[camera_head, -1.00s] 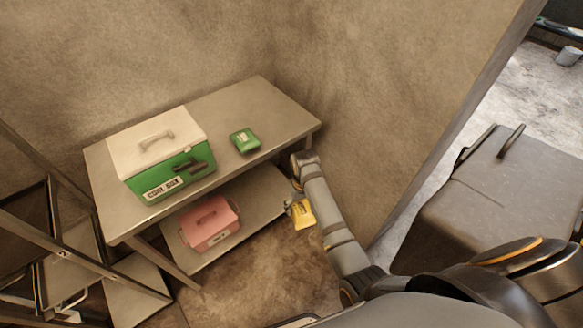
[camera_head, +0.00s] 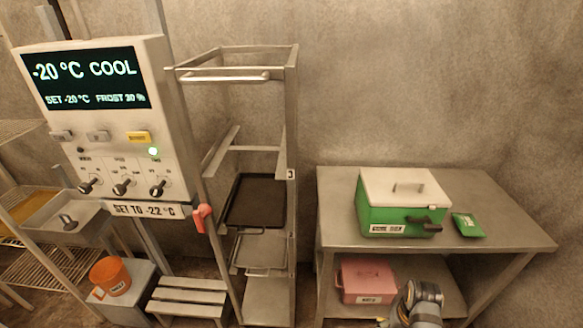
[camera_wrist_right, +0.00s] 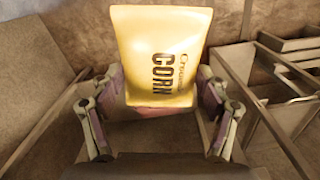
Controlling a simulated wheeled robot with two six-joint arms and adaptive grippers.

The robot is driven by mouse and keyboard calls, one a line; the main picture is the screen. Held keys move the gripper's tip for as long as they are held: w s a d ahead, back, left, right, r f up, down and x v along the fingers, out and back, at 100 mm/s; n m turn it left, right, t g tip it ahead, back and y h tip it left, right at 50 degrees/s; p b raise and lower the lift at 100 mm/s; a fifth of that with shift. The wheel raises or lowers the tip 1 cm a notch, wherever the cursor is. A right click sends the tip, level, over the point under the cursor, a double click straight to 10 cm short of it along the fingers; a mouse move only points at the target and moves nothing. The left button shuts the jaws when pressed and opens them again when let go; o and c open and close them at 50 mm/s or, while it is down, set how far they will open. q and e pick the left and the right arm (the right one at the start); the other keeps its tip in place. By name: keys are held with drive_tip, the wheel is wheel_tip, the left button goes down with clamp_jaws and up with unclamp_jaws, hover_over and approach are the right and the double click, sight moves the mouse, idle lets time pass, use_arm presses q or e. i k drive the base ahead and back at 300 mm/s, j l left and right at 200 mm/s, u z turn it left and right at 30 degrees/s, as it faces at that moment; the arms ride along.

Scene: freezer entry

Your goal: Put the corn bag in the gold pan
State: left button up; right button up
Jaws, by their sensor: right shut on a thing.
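The yellow corn bag (camera_wrist_right: 145,55) is held between the fingers of my right gripper (camera_wrist_right: 160,95), which is shut on it. Its dark CORN lettering faces the right wrist camera. In the head view only a small yellow bit of the bag (camera_head: 383,322) shows at the bottom edge, beside my right arm. A gold-coloured pan (camera_head: 24,203) lies on the rack at the far left, partly cut off and far from the bag. My left gripper is not in view.
A control panel (camera_head: 100,75) and a rolling rack (camera_head: 291,150) with a dark tray (camera_head: 255,200) stand between. A steel table (camera_head: 500,215) carries a green box (camera_head: 385,222) and a green pack (camera_head: 468,225); a pink box (camera_head: 365,280) sits below. An orange bucket (camera_head: 112,278) stands low left.

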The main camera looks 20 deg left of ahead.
sight(22, 222)
drive_tip(key=j+u, duration=0.15)
drive_tip(key=j, duration=0.4)
drive_tip(key=j+u, duration=0.2)
drive_tip(key=j, duration=0.3)
drive_tip(key=j+u, duration=0.15)
drive_tip(key=j, duration=0.4)
drive_tip(key=j+u, duration=0.15)
drive_tip(key=j, duration=0.4)
drive_tip(key=i+j+u, duration=0.15)
drive_tip(key=j, duration=0.35)
drive_tip(key=i+j+u, duration=0.2)
drive_tip(key=j, duration=0.3)
drive_tip(key=j+u, duration=0.15)
drive_tip(key=j, duration=0.4)
drive_tip(key=i+j+u, duration=0.15)
drive_tip(key=j, duration=0.3)
drive_tip(key=i+j+u, duration=0.1)
drive_tip(key=i+j, duration=0.35)
drive_tip(key=i+j+u, duration=0.15)
drive_tip(key=i+j, duration=0.25)
drive_tip(key=i, duration=0.35)
